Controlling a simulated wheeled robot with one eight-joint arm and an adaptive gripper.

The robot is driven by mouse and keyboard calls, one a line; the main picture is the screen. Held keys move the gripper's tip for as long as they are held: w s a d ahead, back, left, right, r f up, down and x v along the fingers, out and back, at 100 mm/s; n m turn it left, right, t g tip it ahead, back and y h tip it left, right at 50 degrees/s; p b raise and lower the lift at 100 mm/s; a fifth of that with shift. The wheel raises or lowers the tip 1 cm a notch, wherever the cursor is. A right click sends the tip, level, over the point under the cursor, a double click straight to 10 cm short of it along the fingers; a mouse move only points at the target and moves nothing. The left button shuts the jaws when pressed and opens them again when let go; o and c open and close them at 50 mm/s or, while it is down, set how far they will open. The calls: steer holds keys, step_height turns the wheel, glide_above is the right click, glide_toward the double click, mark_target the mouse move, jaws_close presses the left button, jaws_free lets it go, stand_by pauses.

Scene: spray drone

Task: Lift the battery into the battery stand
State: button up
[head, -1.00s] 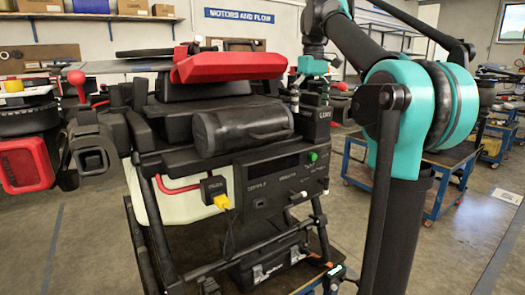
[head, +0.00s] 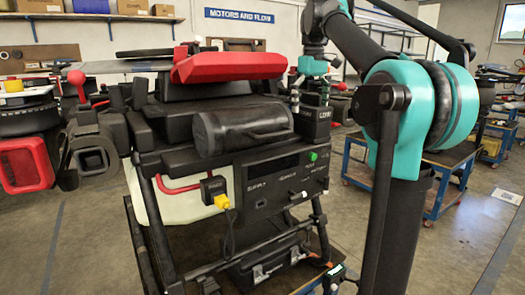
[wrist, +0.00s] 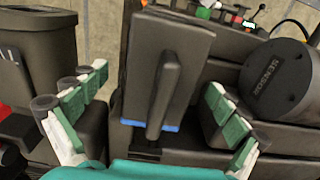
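A dark box with a raised handle and a blue lower edge, which looks like the battery (wrist: 185,60), is in the middle of the wrist view. My gripper (wrist: 152,115) is open, with one green-padded finger to each side of this box. Gaps show between the pads and the box, so it is not held. In the head view my gripper (head: 311,88) is small and partly hidden, over the right end of the spray drone (head: 275,170). I cannot tell which part is the battery stand.
A dark cylinder with lettering (wrist: 275,78) is close to the right finger in the wrist view. A dark bin-like box (wrist: 38,45) is at the left. In the head view a black rounded case (head: 240,128) lies on the drone, and a blue cart (head: 430,170) stands behind my arm.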

steer(key=c, duration=1.7)
steer(key=shift+r, duration=0.15)
steer(key=shift+r, duration=2.75)
steer(key=shift+r, duration=0.25)
steer(key=shift+r, duration=0.85)
